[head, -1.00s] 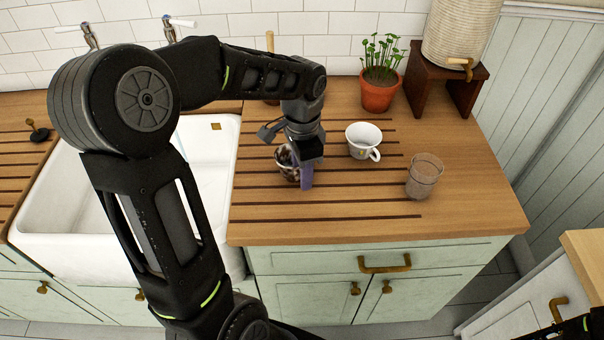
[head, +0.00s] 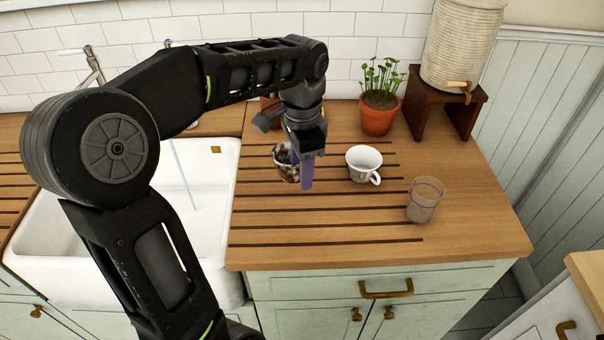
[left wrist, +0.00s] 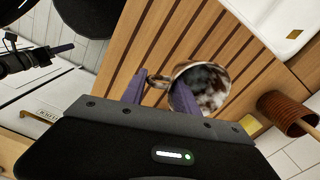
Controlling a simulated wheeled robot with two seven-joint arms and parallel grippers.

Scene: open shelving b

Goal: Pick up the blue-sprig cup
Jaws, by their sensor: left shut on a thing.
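A white cup with a brownish rim and a dark, mottled look (head: 285,163) is in my left gripper (head: 301,170). It also shows in the left wrist view (left wrist: 212,85), mouth toward the camera, handle toward the purple fingers. The left gripper is shut on the cup's wall at the handle side, one finger inside the mouth and one outside. The cup appears to be off the counter. No blue sprig can be made out on it. A second white cup (head: 363,162) stands upright on the counter to its right; its pattern is too small to tell.
A clear glass (head: 425,200) stands near the front right of the wooden counter (head: 330,245). A potted plant (head: 379,118) and a crock on a dark stand (head: 445,98) are behind. The white sink (head: 205,240) is left. The front counter is clear.

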